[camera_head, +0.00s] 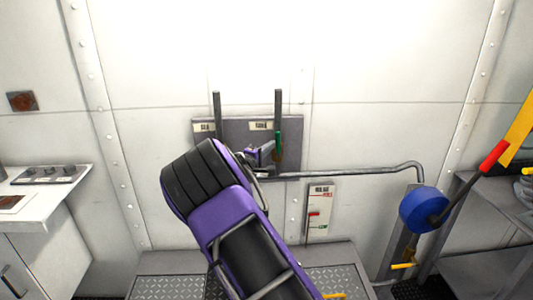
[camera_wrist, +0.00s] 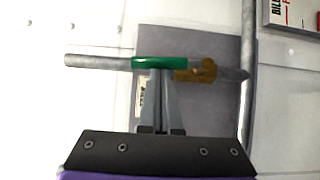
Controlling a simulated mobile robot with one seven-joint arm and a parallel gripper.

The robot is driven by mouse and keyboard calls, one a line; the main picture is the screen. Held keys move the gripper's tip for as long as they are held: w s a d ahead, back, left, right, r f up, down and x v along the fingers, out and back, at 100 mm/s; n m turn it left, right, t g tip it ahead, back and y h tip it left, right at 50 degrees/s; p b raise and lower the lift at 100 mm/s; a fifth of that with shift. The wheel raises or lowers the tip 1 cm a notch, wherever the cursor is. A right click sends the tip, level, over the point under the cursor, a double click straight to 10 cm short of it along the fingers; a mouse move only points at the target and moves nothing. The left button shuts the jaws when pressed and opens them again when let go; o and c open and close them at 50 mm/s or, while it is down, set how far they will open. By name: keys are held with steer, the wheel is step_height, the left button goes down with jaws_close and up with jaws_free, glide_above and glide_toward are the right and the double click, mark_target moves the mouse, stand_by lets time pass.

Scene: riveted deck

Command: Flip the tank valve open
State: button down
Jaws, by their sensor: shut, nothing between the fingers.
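A grey wall plate (camera_head: 235,125) carries two upright pipes, with a small label beside each, too small to read surely. On the right pipe (camera_head: 278,108) is a valve with a green handle (camera_head: 278,143), lying along the pipe. In the wrist view the green handle (camera_wrist: 160,62) lies level along the pipe (camera_wrist: 90,62), beside a brass-coloured valve body (camera_wrist: 203,70). My gripper (camera_head: 262,153) is shut and empty, just left of the handle. In the wrist view its fingertips (camera_wrist: 158,75) meet the handle's edge; whether they touch cannot be told. My arm hides the plate's lower left and anything there.
A bent grey pipe (camera_head: 350,173) runs right from the valve area. Below it hangs a white placard (camera_head: 319,209). A blue wheel (camera_head: 422,209) with a red-tipped lever stands at right. A counter (camera_head: 40,190) is at left, a shelf (camera_head: 500,205) at right. The wall above is clear.

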steer(key=shift+d+m, duration=0.25)
steer(key=shift+m, duration=0.05)
stand_by(0.5)
steer(key=w+a+b+v, duration=0.1)
steer(key=a+b+v, duration=0.1)
steer(key=v, duration=1.1)
steer(key=shift+w+a, duration=0.2)
steer(key=shift+w, duration=0.1)
